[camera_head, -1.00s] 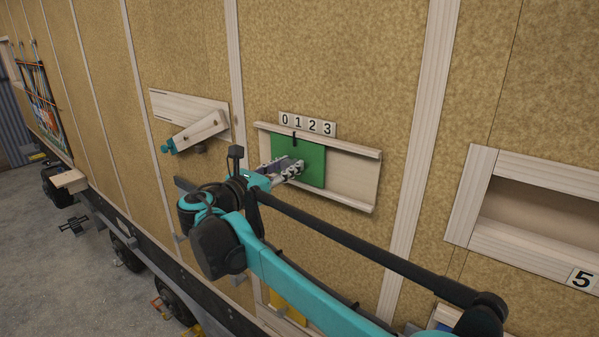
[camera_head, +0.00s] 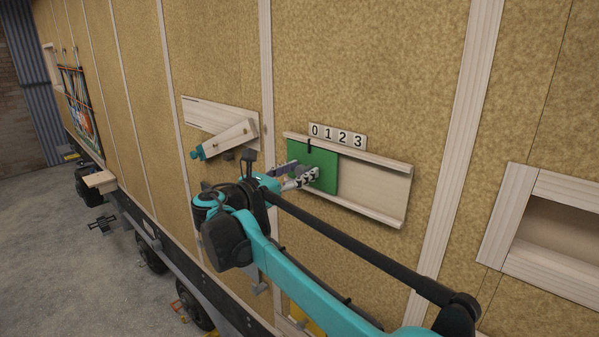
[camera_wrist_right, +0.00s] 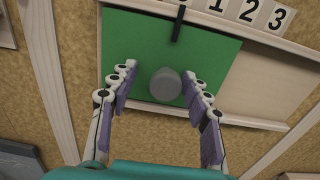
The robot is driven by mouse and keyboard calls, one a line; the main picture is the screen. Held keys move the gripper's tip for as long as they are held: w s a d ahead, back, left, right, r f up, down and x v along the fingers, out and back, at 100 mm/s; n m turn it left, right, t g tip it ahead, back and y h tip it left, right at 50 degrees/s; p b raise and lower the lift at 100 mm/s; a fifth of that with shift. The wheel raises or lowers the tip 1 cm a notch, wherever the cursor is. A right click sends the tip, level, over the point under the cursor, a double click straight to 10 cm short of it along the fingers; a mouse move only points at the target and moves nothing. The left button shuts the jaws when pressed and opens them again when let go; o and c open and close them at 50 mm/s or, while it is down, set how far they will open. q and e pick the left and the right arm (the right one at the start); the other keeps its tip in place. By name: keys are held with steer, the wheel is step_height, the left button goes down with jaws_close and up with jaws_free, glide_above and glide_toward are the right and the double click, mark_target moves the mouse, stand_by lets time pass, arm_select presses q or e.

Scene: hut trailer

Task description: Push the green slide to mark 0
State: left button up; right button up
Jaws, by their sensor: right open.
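The green slide (camera_head: 325,160) sits at the left end of a pale wooden rail frame (camera_head: 375,187) on the wall. It also shows in the right wrist view (camera_wrist_right: 135,45). Its black pointer (camera_wrist_right: 178,25) stands at about the 0 tile (camera_head: 314,131). My right gripper (camera_head: 303,177) is in front of the slide. In the right wrist view its fingers (camera_wrist_right: 158,75) are open, on either side of the slide's round grey knob (camera_wrist_right: 165,86). The right finger is close to the knob; I cannot tell if it touches. My left gripper is not in view.
Tiles 1, 2 and 3 (camera_head: 358,141) run to the right above the rail. A wooden lever with a teal end (camera_head: 225,140) is on the wall to the left. A wooden recess (camera_head: 560,235) is at the right. The rail is bare right of the slide.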

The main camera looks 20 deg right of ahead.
steer(key=v, duration=1.1)
steer(key=shift+a, duration=0.45)
steer(key=shift+s, duration=0.1)
steer(key=s+d+f+m+y+b, duration=0.25)
steer(key=f+b, duration=0.25)
steer(key=f, duration=0.6)
steer(key=s+d+f+m+g+y+b, duration=0.15)
steer(key=s+f+b, duration=0.35)
steer(key=f, duration=0.5)
steer(key=s+d+f+m+y+b, duration=0.25)
steer(key=f+b, duration=0.35)
steer(key=f, duration=0.5)
steer(key=s+a+f+m+y+b, duration=0.2)
steer(key=s+f+m+y+b, duration=0.1)
steer(key=f, duration=0.9)
steer(key=s+a+f+m+t+y+b, duration=0.1)
steer(key=s+a+f+m+y+b, duration=0.2)
steer(key=f+b, duration=0.7)
steer(key=s+a+f+m+y+b, duration=0.3)
steer(key=s+f+m+b, duration=0.3)
steer(key=f+m, duration=0.4)
step_height(320, 180, down, 5)
steer(key=shift+s+f+t+y+b, duration=0.1)
steer(key=shift+s+t+y+b, duration=0.25)
steer(key=shift+y+b, duration=0.25)
